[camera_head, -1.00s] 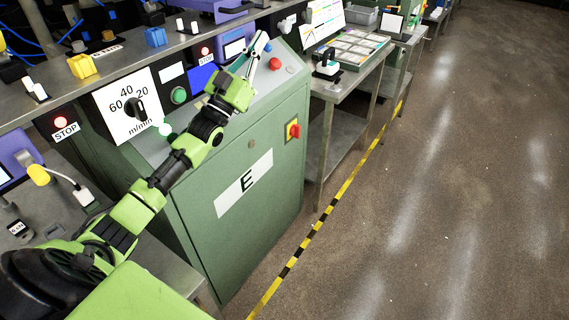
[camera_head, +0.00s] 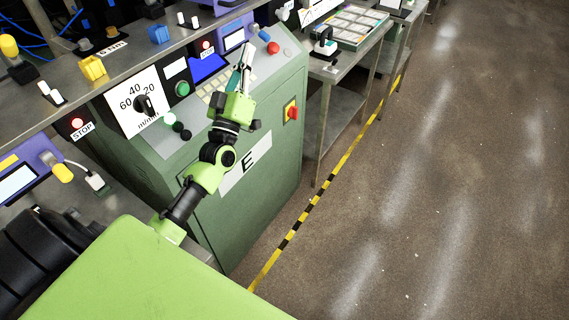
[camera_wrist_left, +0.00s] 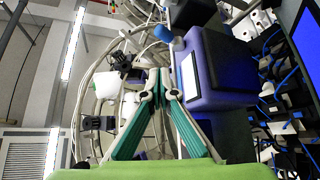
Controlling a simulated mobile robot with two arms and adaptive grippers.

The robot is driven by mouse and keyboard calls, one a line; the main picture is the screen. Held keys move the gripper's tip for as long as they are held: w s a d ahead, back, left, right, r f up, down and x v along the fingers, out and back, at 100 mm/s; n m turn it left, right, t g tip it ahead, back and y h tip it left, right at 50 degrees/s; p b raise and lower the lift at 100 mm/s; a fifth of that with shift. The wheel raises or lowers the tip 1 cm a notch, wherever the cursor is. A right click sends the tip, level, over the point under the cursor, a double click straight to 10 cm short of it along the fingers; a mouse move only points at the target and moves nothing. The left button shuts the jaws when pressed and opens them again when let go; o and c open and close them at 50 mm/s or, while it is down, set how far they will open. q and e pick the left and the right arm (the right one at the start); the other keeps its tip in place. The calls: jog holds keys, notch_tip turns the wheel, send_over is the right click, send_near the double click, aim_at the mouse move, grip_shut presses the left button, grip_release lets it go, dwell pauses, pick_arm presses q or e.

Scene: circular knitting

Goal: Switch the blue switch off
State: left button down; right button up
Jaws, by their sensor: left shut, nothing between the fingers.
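A small blue knob (camera_head: 264,36) stands on the sloped panel of the green cabinet, beside a red button (camera_head: 273,48). Another blue switch-like block (camera_head: 158,34) sits on the metal shelf behind. Which of them is the blue switch I cannot tell for sure. My left gripper (camera_head: 246,52) reaches over the panel, its fingers pointing up the picture, just left of the blue knob and apart from it as far as I can see. In the left wrist view its teal fingers (camera_wrist_left: 159,82) meet at the tips with nothing between them. My right gripper is not in view.
The green cabinet (camera_head: 275,120) carries a dial (camera_head: 142,103), a green button (camera_head: 182,88) and a red-yellow rotary switch (camera_head: 291,112). A metal side table (camera_head: 345,75) stands to the right. The floor beyond the yellow-black tape (camera_head: 335,168) is clear.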

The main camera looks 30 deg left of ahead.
pick_arm(q)
jog(key=s+d+f+m+g+h, duration=0.1)
jog(key=d+f, duration=0.3)
jog(key=f, duration=0.5)
jog(key=d+f+m+g+h, duration=0.3)
jog(key=d+f+g, duration=0.1)
jog(key=f, duration=0.6)
jog(key=s+d+f+m+g+h+b, duration=0.1)
jog(key=d+f+m+g+h, duration=0.1)
jog(key=f, duration=0.8)
jog(key=shift+s+d+f+g, duration=0.3)
jog(key=shift+d+g, duration=0.3)
jog(key=shift+d, duration=0.4)
jog(key=shift+s+d, duration=0.1)
